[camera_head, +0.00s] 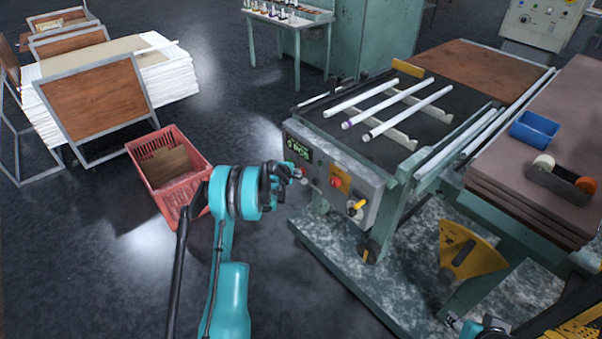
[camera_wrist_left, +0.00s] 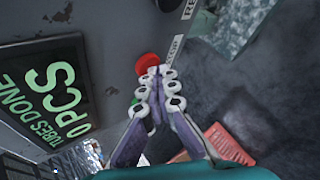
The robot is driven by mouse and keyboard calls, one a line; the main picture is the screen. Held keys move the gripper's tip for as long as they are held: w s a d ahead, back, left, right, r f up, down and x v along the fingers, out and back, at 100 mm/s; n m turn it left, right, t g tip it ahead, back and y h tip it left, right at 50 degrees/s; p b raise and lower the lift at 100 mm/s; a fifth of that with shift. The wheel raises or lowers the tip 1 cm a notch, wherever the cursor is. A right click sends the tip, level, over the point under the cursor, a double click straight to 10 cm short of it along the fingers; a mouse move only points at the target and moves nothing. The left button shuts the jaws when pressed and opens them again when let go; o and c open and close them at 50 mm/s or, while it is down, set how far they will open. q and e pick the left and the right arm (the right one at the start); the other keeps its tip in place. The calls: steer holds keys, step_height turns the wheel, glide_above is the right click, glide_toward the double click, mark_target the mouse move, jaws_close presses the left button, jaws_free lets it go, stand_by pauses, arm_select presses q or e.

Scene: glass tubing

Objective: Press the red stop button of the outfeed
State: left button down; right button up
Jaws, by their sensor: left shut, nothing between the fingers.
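The red stop button (camera_wrist_left: 147,63) sits on the grey control panel (camera_wrist_left: 110,25), beside a small white label, in the left wrist view. My left gripper (camera_wrist_left: 154,74) is shut and empty, with its fingertips at the lower edge of the button and overlapping it in the picture. I cannot tell whether they touch. In the head view, my left gripper (camera_head: 299,176) is at the left part of the outfeed's front panel (camera_head: 320,180), below its green-lit display (camera_head: 298,149), and hides most of that spot.
A red knob on a yellow plate (camera_head: 337,184) and a yellow-handled switch (camera_head: 357,206) are farther right on the panel. Glass tubes (camera_head: 380,108) lie on the outfeed top. A red crate (camera_head: 197,174) stands on the floor left of my arm.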

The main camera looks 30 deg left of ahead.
arm_select(q)
steer(key=shift+s+a, duration=0.25)
steer(key=shift+s, duration=0.5)
steer(key=s, duration=0.1)
steer(key=s+a, duration=0.1)
steer(key=s, duration=0.1)
steer(key=s+a+b, duration=0.1)
steer(key=shift+s, duration=0.3)
stand_by(0.5)
steer(key=s+d+r+m+g, duration=0.1)
steer(key=s+d+r+m, duration=0.45)
steer(key=d+r, duration=0.35)
steer(key=s+d+r+m, duration=0.4)
steer(key=s+d+r, duration=0.2)
steer(key=d+r, duration=0.25)
steer(key=s+d+m, duration=0.3)
steer(key=s, duration=0.5)
steer(key=s+d+r+m+g, duration=0.1)
steer(key=s+d+m, duration=0.3)
steer(key=s, duration=0.4)
steer(key=s+d+r+m, duration=0.1)
steer(key=s+d+m, duration=0.2)
steer(key=s, duration=0.6)
steer(key=shift+d+m+g, duration=0.3)
steer(key=shift+m, duration=0.15)
